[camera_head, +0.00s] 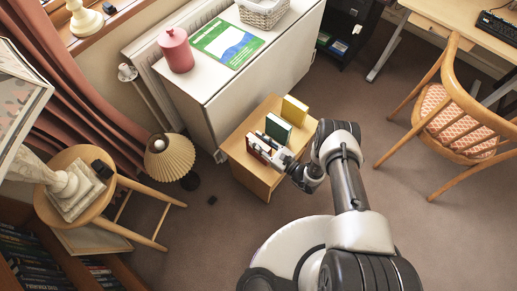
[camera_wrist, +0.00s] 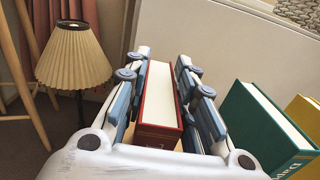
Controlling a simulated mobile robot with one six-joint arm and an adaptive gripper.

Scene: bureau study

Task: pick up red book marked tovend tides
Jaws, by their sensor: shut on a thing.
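The red book (camera_wrist: 158,100) stands upright between the two fingers of my gripper (camera_wrist: 163,75) in the wrist view, its white page edges facing up. The fingers lie along both of its covers and are shut on it. In the head view the red book (camera_head: 256,148) is at the near left end of a small wooden cabinet top, with my gripper (camera_head: 272,155) at it. The lettering on its spine is too small to read. I cannot tell whether the book touches the cabinet top.
A green book (camera_wrist: 262,125) and a yellow book (camera_wrist: 308,115) stand to the right on the wooden cabinet (camera_head: 247,173). A pleated lamp (camera_wrist: 76,55) stands left. A white cabinet (camera_head: 225,112) is behind. A wooden chair (camera_head: 452,105) stands right, with open carpet between.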

